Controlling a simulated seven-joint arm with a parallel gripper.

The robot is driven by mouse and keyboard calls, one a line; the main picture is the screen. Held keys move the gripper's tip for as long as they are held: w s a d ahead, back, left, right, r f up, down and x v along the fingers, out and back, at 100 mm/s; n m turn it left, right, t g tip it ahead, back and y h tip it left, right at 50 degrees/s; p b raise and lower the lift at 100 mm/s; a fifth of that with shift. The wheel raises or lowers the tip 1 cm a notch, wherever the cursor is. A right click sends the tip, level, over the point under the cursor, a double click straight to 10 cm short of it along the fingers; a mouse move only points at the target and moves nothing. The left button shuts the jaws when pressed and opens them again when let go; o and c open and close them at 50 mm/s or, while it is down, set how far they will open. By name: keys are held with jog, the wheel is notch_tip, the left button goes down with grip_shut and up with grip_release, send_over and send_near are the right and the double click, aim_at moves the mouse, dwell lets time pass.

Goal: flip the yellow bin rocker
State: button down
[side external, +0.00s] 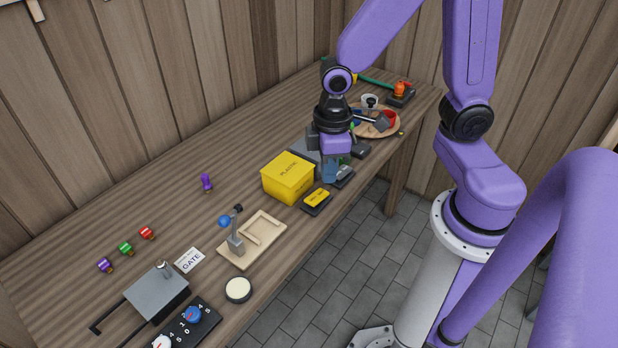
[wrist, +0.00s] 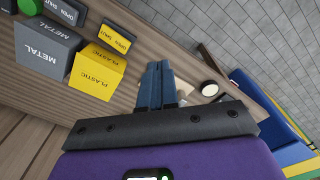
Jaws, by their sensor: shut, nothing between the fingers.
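The yellow bin (side external: 288,178), marked PLASTIC, stands on the bench with its top closed; it also shows in the wrist view (wrist: 97,70). The yellow rocker (side external: 317,198) is on a dark base in front of it, near the bench edge, and shows OPEN and SHUT labels in the wrist view (wrist: 116,37). I cannot tell which side is pressed down. My gripper (side external: 337,173) is shut and empty, pointing down. In the side view its fingers appear just behind and right of the yellow rocker, overlapping the grey rocker (side external: 344,176). In the wrist view my fingers (wrist: 158,68) look apart from the yellow rocker.
A grey METAL bin (wrist: 45,52) stands beside the yellow one, partly hidden behind my gripper in the side view. A wooden tray with a lever (side external: 252,240) and a round pale button (side external: 238,290) lie nearer the camera. A round board (side external: 378,122) with items sits beyond.

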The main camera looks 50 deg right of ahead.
jog(key=s+r+n, duration=0.3)
jog(key=s+r, duration=0.4)
jog(key=s, duration=0.5)
jog(key=shift+d+r+n, duration=0.25)
jog(key=shift+d+n, duration=0.05)
jog(key=shift+d, duration=0.15)
jog(key=w+d+f+m, duration=0.2)
jog(key=w+f+m, duration=0.1)
jog(key=w, duration=0.3)
jog(key=w+d+f+m+y, duration=0.1)
jog(key=w+d+f+m, duration=0.2)
jog(key=w+m, duration=0.2)
jog(key=w+d+f+m+y, duration=0.1)
jog(key=w+d+f+m, duration=0.2)
jog(key=w, duration=0.5)
jog(key=shift+w+m, duration=0.3)
jog(key=shift+m, duration=0.5)
jog(key=shift+f, duration=0.1)
